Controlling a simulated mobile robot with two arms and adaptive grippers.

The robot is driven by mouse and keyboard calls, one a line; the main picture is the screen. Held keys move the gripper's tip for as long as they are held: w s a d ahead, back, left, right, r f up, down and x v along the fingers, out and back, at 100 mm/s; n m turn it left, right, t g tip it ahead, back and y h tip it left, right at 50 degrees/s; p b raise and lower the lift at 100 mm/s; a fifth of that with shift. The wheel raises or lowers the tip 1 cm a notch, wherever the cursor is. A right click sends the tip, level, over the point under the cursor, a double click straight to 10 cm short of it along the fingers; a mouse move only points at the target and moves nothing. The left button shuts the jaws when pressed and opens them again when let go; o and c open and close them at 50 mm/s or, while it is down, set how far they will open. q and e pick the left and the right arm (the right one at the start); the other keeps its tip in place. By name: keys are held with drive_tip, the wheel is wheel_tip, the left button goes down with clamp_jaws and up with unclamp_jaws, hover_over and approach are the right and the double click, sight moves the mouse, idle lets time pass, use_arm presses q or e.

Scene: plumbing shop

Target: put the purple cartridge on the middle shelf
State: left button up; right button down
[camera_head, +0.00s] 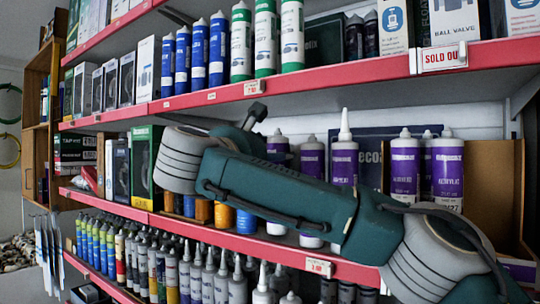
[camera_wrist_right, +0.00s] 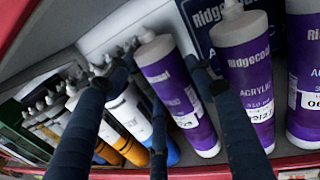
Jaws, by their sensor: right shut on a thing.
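In the head view my right arm crosses in front of the middle shelf (camera_head: 128,211) and hides most of the gripper. Other purple cartridges (camera_head: 405,170) stand there in a row. My left gripper is not in view.
More purple cartridges (camera_wrist_right: 248,75) stand close on the right, with a dark box (camera_wrist_right: 212,20) behind. White cartridges (camera_wrist_right: 125,105) crowd the left. The upper shelf (camera_head: 240,92) runs above, and the lower row holds many cartridges (camera_head: 205,275). An open cardboard box (camera_head: 492,175) stands at right.

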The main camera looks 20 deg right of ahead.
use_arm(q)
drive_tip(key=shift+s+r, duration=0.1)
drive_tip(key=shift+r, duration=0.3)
use_arm(e)
drive_tip(key=shift+d+f, duration=0.1)
drive_tip(key=shift+f, duration=0.45)
drive_tip(key=shift+f, duration=0.15)
drive_tip(key=c, duration=0.7)
unclamp_jaws()
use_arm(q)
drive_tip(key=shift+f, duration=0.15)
